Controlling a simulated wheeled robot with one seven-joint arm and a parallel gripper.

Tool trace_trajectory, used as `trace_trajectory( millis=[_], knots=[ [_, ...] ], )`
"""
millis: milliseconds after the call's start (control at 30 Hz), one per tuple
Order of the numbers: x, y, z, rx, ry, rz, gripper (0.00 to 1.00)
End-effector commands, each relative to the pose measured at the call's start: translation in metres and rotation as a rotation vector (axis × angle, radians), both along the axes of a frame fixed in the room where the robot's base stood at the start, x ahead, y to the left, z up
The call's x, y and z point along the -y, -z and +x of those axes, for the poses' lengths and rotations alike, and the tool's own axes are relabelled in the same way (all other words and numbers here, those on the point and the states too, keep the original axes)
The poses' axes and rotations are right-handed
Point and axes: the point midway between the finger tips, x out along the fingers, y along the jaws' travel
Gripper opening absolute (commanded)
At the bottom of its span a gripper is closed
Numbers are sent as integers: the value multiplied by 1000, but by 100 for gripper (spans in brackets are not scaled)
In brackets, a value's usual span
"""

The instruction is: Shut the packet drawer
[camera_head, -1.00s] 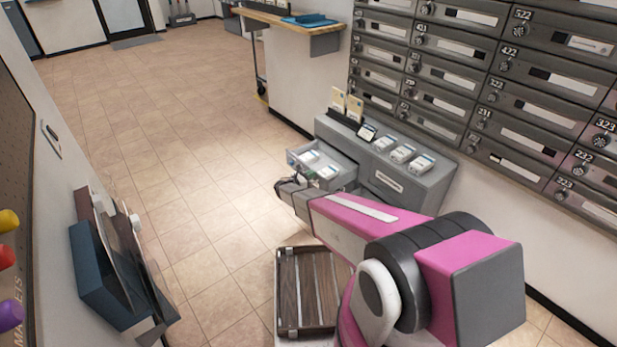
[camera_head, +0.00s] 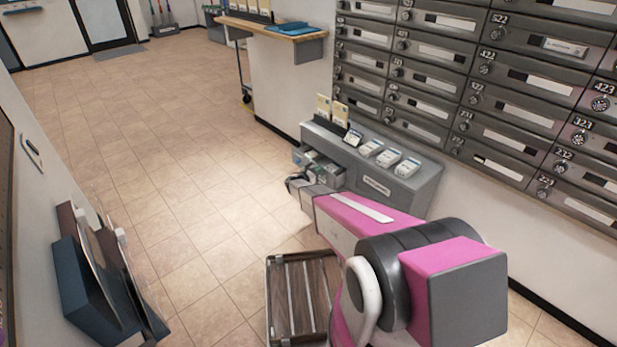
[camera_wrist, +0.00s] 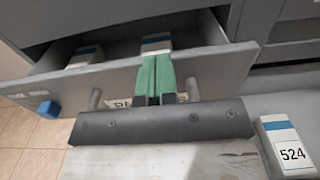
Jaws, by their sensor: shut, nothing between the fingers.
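The packet drawer (camera_head: 318,166) is partly pulled out of the left side of the low grey cabinet (camera_head: 400,190). White packets lie inside it. In the wrist view the grey drawer front (camera_wrist: 215,70) crosses the picture, with a partly hidden label and two pale posts (camera_wrist: 95,98). Packets (camera_wrist: 86,56) show behind it. My gripper (camera_head: 298,181) is at the drawer front in the head view and hides part of it. In the wrist view its green fingers (camera_wrist: 154,76) are together and empty, against or very close to the front.
Packets (camera_head: 388,157) and card holders stand on the cabinet top. A packet marked 524 (camera_wrist: 288,145) lies at the right of the wrist view. A slatted wooden tray (camera_head: 303,295) is below my arm.

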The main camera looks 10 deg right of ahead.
Motion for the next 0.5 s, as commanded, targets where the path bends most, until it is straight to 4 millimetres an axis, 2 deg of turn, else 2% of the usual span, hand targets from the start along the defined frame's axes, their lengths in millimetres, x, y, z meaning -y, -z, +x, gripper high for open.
trace_trajectory(
  millis=[33, 200, 500],
  knots=[
    [12, 1, 9, 0, 2, 0, 0],
    [38, 1, 27, 0, 1, 0, 0],
    [63, 0, 43, 0, 0, 0, 0]
  ],
)
